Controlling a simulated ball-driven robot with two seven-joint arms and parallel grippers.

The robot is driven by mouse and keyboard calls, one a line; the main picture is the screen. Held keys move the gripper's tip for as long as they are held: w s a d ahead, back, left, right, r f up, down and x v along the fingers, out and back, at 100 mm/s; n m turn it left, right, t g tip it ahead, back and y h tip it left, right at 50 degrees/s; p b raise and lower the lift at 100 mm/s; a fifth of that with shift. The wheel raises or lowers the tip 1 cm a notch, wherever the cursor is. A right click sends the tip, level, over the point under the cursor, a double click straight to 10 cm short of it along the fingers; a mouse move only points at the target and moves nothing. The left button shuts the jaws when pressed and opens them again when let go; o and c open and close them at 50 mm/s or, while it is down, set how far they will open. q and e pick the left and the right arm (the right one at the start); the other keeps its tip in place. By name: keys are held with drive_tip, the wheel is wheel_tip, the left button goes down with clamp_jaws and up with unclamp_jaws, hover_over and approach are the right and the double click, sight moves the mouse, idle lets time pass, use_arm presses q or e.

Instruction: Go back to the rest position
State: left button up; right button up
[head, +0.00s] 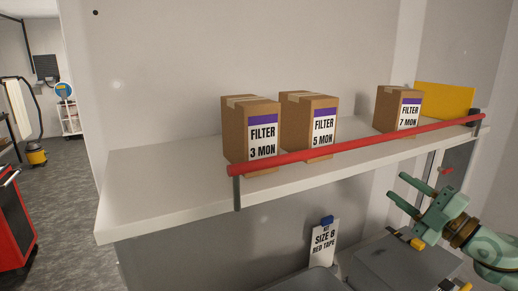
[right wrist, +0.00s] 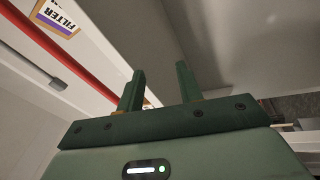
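My right gripper (head: 397,185) is at the right of the head view, below and in front of the red rail, apart from the shelf. Its two fingers are parted with nothing between them; the right wrist view also shows this gap (right wrist: 159,72). My left gripper is not in view.
A white shelf (head: 150,195) with a red rail (head: 330,150) bears boxes labelled FILTER 3 MON (head: 240,125), 5 MON (head: 300,120) and 7 MON (head: 390,108). A yellow panel (head: 445,98) stands at right. Below are a "SIZE B RED TAPE" card (head: 323,243) and a grey case (head: 395,265).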

drive_tip(key=s+a+f+m+h, duration=0.1)
drive_tip(key=s+f+m+h, duration=0.25)
drive_tip(key=f, duration=0.25)
drive_tip(key=s+f+m+g+h, duration=0.1)
drive_tip(key=s+f+m+h, duration=0.1)
drive_tip(key=f+m+h, duration=0.35)
drive_tip(key=s+a+f+m+h, duration=0.1)
drive_tip(key=s+f+m+h, duration=0.25)
drive_tip(key=f, duration=0.25)
drive_tip(key=s+a+f+m+g+h, duration=0.1)
drive_tip(key=s+a+f+g, duration=0.1)
drive_tip(key=s+f+g, duration=0.55)
drive_tip(key=s+a+f+m+g+h, duration=0.1)
drive_tip(key=s+a+f+g+h, duration=0.2)
drive_tip(key=s, duration=0.7)
wheel_tip(320, 180, down, 37)
drive_tip(key=s+a+g+y+b, duration=0.25)
drive_tip(key=y+b, duration=0.25)
drive_tip(key=b, duration=0.6)
drive_tip(key=s+f+m+g+b, duration=0.1)
drive_tip(key=s+f+b, duration=0.4)
drive_tip(key=s+f, duration=0.5)
drive_tip(key=s+f+m+g+y+b, duration=0.1)
drive_tip(key=s+f+b, duration=0.4)
drive_tip(key=s+f, duration=0.5)
wheel_tip(320, 180, down, 8)
drive_tip(key=shift+s+r+m+g, duration=0.1)
drive_tip(key=shift+s+m+g, duration=0.25)
drive_tip(key=shift+m+g, duration=0.25)
